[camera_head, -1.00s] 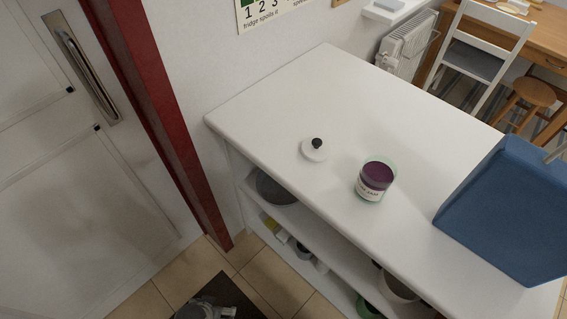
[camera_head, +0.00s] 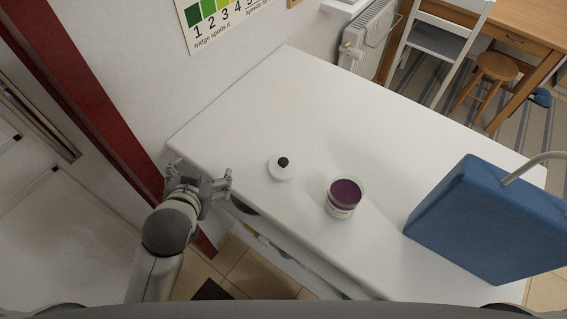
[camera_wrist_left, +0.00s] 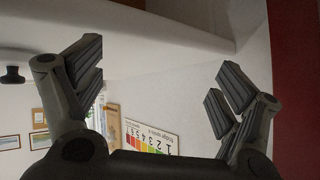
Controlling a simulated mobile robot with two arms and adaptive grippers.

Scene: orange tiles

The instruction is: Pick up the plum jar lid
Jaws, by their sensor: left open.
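The plum jar lid (camera_head: 281,172) is a white disc with a black knob, lying flat on the white counter (camera_head: 300,100). The open jar (camera_head: 341,211), with plum-coloured content and a pale label, stands upright to its right, apart from it. My left gripper (camera_head: 201,172) is open and empty at the counter's left edge, left of the lid and apart from it. In the left wrist view the open fingers (camera_wrist_left: 160,75) have nothing between them. A dark knob, seemingly the lid's, shows at that view's left edge. My right gripper is not in view.
A large blue box-like object (camera_head: 480,220) with a pale handle stands on the counter's right part. A red door frame (camera_head: 85,100) and wall are at the left. The counter behind the lid is clear. A chair, stool and wooden table stand beyond.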

